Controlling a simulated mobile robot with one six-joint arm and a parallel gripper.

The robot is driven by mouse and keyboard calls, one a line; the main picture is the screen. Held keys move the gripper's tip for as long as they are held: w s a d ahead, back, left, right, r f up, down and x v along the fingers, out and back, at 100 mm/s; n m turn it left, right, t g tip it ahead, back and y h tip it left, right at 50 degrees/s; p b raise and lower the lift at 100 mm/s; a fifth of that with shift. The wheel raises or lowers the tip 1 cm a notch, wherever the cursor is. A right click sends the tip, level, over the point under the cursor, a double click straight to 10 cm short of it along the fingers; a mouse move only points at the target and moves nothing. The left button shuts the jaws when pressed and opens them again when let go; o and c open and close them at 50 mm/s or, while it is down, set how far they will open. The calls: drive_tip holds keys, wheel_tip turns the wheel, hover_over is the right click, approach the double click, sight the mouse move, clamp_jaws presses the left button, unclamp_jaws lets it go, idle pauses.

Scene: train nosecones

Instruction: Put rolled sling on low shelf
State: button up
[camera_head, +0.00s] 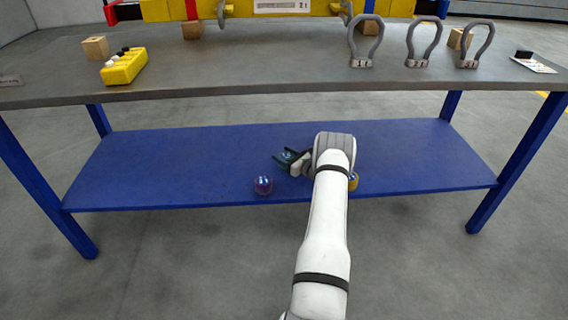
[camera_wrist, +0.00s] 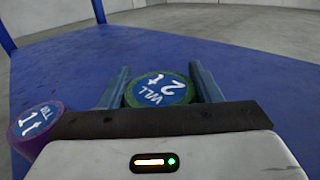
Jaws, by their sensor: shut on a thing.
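A green rolled sling with a blue "WLL 2t" label (camera_wrist: 161,90) sits between the two fingers of my gripper (camera_wrist: 161,82) in the wrist view. My gripper is shut on it. In the head view my gripper (camera_head: 284,158) is over the blue low shelf (camera_head: 150,165), near its middle, and the green sling is mostly hidden between the fingers. It is at or close to the shelf surface; I cannot tell whether it touches. A purple rolled sling labelled "1t" (camera_head: 263,186) stands at the shelf's front edge; it also shows at the left of the wrist view (camera_wrist: 36,124).
A yellow roll (camera_head: 353,182) is partly hidden behind my wrist at the front edge. The grey tabletop (camera_head: 250,68) overhangs the shelf, with shackles (camera_head: 366,45) and a yellow block (camera_head: 124,67) on it. The shelf's left and right parts are clear.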

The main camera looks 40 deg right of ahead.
drive_tip(key=shift+f, duration=1.2)
drive_tip(key=shift+b, duration=0.3)
drive_tip(key=shift+f, duration=0.25)
drive_tip(key=o, duration=1.2)
drive_tip(key=shift+r, duration=0.1)
